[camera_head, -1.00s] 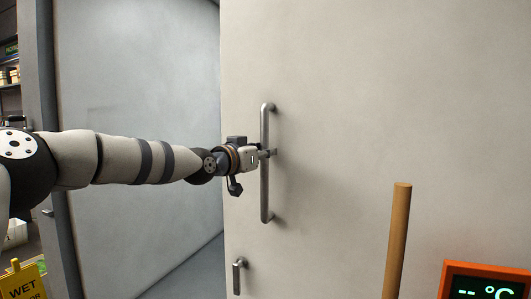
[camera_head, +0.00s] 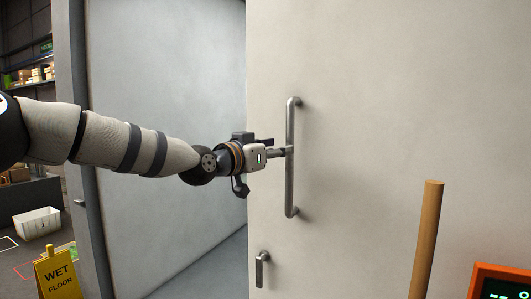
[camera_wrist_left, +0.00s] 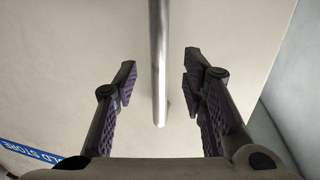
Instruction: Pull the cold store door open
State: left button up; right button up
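The cold store door (camera_head: 370,100) is a large pale panel filling the right of the head view. Its left edge stands clear of a grey space behind it. A vertical metal bar handle (camera_head: 291,185) is fixed near that edge. My left gripper (camera_head: 286,151) is at the handle's middle height. In the left wrist view the two dark fingers (camera_wrist_left: 160,75) are spread, one on each side of the handle (camera_wrist_left: 158,45), with gaps showing between pads and bar. Part of a blue cold store label (camera_wrist_left: 30,152) shows there. My right gripper is out of view.
A smaller handle (camera_head: 262,270) sits lower on the door. A wooden pole (camera_head: 426,240) and an orange-framed display (camera_head: 500,283) stand at the lower right. A yellow wet floor sign (camera_head: 58,275) and a white bin (camera_head: 37,223) are at the lower left.

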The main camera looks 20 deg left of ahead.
pick_arm(q)
jog(key=v, duration=0.5)
jog(key=shift+s+a, duration=0.1)
jog(key=shift+s, duration=0.3)
